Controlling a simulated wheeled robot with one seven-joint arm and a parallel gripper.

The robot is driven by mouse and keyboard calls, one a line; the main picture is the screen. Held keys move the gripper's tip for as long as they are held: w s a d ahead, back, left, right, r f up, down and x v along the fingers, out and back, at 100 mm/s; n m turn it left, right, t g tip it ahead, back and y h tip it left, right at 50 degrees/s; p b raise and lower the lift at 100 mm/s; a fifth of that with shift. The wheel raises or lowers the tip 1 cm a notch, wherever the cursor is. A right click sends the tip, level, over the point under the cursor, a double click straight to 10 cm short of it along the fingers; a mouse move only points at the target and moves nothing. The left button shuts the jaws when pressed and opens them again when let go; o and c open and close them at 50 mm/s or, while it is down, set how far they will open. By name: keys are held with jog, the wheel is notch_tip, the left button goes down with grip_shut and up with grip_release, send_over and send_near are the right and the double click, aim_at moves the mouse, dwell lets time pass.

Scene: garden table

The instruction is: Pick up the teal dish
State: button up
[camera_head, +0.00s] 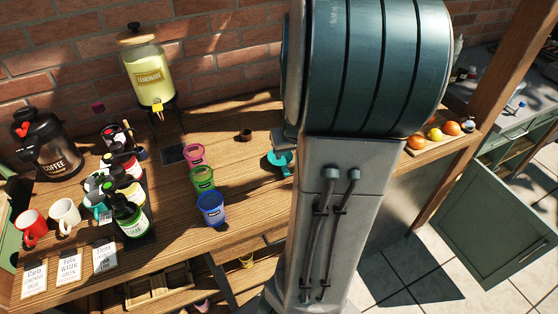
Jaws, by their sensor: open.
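A small teal dish (281,159) sits on the wooden table, right of the colored cups. My own arm stands large in front of it and covers its right side, so its full shape is hidden. My gripper cannot be made out in this view.
Pink (193,154), green (202,178) and blue (210,208) cups stand left of the dish. A small dark cup (245,135) is nearby. A lemonade dispenser (149,75), coffee pot (53,148), bottles (131,215) and mugs crowd the left. Fruit (434,134) lies on a board at right.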

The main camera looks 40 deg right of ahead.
jog(key=b+x, duration=0.3)
jog(key=x, duration=0.4)
jog(key=shift+f+b, duration=0.15)
jog(key=shift+b, duration=0.15)
jog(key=shift+d+b+x, duration=0.2)
jog(key=shift+b+x, duration=0.85)
jog(key=shift+x, duration=2)
jog(key=shift+s, duration=0.1)
grip_shut()
